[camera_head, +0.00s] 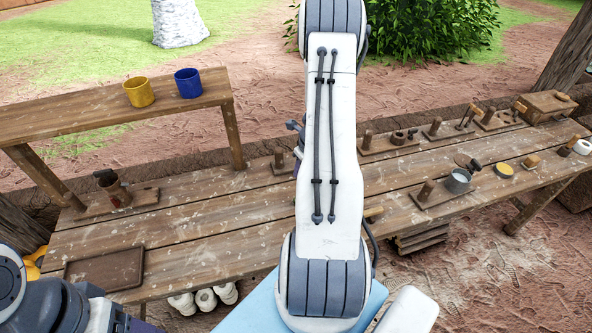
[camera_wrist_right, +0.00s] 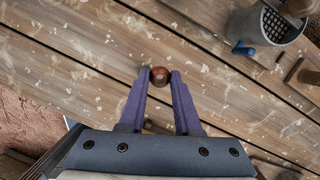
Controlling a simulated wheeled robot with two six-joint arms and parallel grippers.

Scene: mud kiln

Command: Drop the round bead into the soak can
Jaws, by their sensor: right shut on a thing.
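My right gripper (camera_wrist_right: 160,76) is shut on a small round reddish-brown bead (camera_wrist_right: 160,73), held between the tips of its purple fingers over the plank table. In the head view my right arm hides the bead and most of that gripper. A grey can with a dark mesh inside, which looks like the soak can (camera_wrist_right: 250,30), stands at the upper right of the wrist view, apart from the bead. A grey can (camera_head: 458,181) on the right of the table in the head view may be the same one. My left gripper (camera_head: 138,324) shows only partly at the lower left.
A shelf (camera_head: 60,112) holds a yellow mug (camera_head: 139,92) and a blue mug (camera_head: 188,83). A brown tray (camera_head: 104,269) lies at the table's front left. Several wooden stands and tools line the right side. The planks left of my right arm are mostly clear.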

